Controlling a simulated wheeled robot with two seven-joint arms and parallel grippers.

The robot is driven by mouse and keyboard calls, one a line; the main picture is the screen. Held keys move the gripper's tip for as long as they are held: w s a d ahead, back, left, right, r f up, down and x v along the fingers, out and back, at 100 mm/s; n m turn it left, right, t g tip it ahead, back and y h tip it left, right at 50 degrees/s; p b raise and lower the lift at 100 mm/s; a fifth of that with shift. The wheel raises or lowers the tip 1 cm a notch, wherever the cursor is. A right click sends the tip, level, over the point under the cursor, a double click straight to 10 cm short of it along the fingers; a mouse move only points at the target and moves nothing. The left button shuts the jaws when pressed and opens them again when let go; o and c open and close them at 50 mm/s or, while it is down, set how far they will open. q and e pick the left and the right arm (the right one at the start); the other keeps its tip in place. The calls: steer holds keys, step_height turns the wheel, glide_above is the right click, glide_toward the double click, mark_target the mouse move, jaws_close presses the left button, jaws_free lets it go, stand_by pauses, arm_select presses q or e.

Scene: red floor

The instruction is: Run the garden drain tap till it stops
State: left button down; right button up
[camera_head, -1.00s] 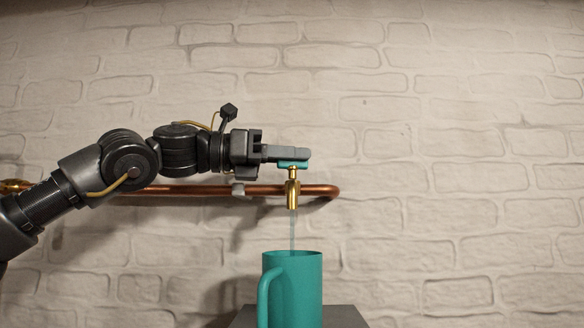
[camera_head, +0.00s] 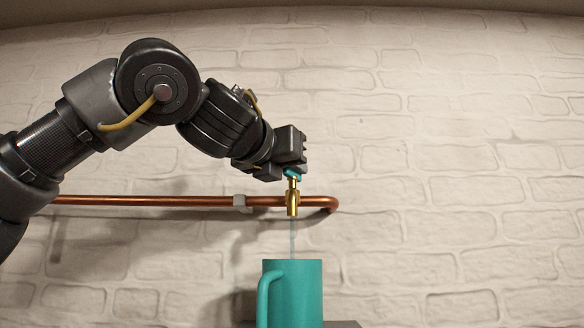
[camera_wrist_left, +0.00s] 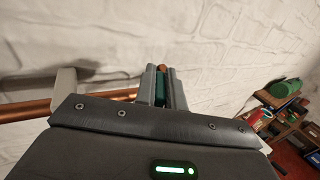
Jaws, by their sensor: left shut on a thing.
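The brass tap (camera_head: 293,197) sits at the end of the copper pipe in the head view, with a teal handle (camera_head: 292,173) on top. My left gripper (camera_head: 288,171) is shut on the handle from above and partly hides it. In the left wrist view the handle (camera_wrist_left: 160,92) shows between the two grey fingers. A thin stream of water (camera_head: 293,238) runs from the spout down into a teal watering jug (camera_head: 295,292) with a side handle. The jug stands upright below the spout; the water inside is hidden. My right gripper is in neither view.
A grey stand (camera_head: 342,324) is under the jug. The wrist view shows shelves with a green roll (camera_wrist_left: 286,87) over red floor (camera_wrist_left: 290,162).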

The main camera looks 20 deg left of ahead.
arm_select(q)
steer(key=shift+r+n+y, duration=0.1)
steer(key=shift+n+y, duration=1)
steer(key=shift+y, duration=0.6)
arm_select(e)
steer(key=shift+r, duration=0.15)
arm_select(q)
steer(key=c, duration=1.5)
jaws_free()
steer(key=shift+w, duration=0.1)
